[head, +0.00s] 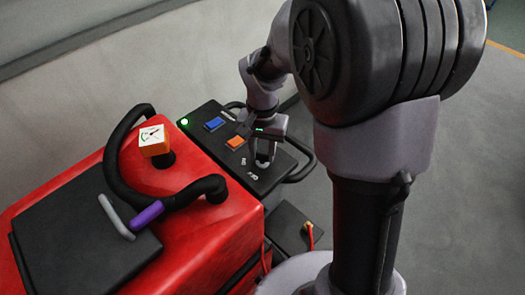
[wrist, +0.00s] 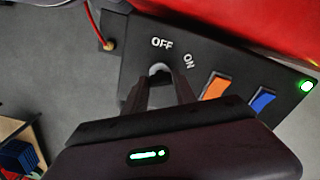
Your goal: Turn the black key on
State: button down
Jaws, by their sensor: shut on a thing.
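The black control panel (head: 208,137) on the red scrubber carries a key switch (wrist: 160,69), below the OFF label (wrist: 162,43) in the wrist view and near the ON label (wrist: 188,61). My gripper (head: 263,160) is at the panel's right end, beside the orange switch. In the wrist view my gripper (wrist: 161,82) has its two fingers at the key switch, shut on the black key. The key is mostly hidden between the fingers, so its exact angle cannot be told. A green light (head: 184,122) glows at the panel's far end.
A blue switch (head: 214,124) and an orange switch (head: 236,142) sit beside the key. A black steering handle (head: 113,165), a white-and-orange gauge block (head: 153,143) and a purple-gripped lever (head: 147,214) stand on the red body. A red cable connector (head: 309,228) is near the front.

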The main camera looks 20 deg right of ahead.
aim_at(263, 153)
dwell(0.3)
jog(key=c, duration=1)
grip_release()
jog(key=shift+r, duration=0.15)
notch_tip(263, 153, up, 17)
jog(key=p, duration=0.5)
jog(key=shift+r, duration=0.1)
